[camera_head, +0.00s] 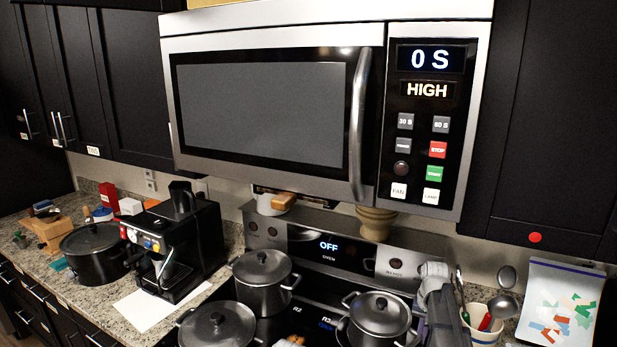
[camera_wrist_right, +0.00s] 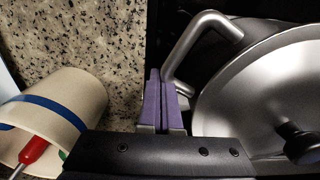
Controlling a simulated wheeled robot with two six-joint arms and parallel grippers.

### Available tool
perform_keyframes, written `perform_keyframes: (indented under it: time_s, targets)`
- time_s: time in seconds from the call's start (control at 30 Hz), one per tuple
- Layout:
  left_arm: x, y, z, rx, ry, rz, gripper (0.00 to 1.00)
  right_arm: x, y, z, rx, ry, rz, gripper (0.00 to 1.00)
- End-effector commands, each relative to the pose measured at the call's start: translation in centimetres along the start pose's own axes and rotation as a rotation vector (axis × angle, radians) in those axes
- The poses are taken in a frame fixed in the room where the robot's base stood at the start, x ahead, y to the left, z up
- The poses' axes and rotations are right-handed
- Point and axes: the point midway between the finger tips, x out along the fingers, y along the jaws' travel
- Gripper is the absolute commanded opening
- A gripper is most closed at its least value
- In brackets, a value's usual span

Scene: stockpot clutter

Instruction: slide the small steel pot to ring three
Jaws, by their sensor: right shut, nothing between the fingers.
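A lidded steel pot (camera_head: 378,315) stands on the right side of the stove; it looks smaller than the others. In the right wrist view a steel pot (camera_wrist_right: 250,100) with a bent side handle (camera_wrist_right: 205,40) fills the right side. My right gripper (camera_head: 432,280) is beside this pot, on its right. Its purple fingers (camera_wrist_right: 160,98) are shut and empty, next to the handle; whether they touch it I cannot tell. My left gripper is not in view.
Two more lidded pots, one at the back (camera_head: 262,283) and one at the front (camera_head: 217,326), stand on the stove's left. A utensil crock (camera_head: 488,318) is close on my right gripper's right. A coffee machine (camera_head: 180,240) stands left of the stove. The microwave (camera_head: 262,105) hangs above.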

Motion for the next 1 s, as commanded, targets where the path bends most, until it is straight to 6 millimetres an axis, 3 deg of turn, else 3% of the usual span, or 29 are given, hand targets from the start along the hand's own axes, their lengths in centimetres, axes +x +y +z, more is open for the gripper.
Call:
perform_keyframes:
  time_s: [0.37, 1.0]
  targets:
    - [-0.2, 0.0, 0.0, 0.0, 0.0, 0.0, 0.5, -0.2, -0.1, 0.0, 0.0, 0.0, 0.0, 0.0]
    - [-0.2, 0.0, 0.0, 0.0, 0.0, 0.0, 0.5, -0.2, -3.1, -0.3, -0.001, 0.0, -0.001, 0.0]
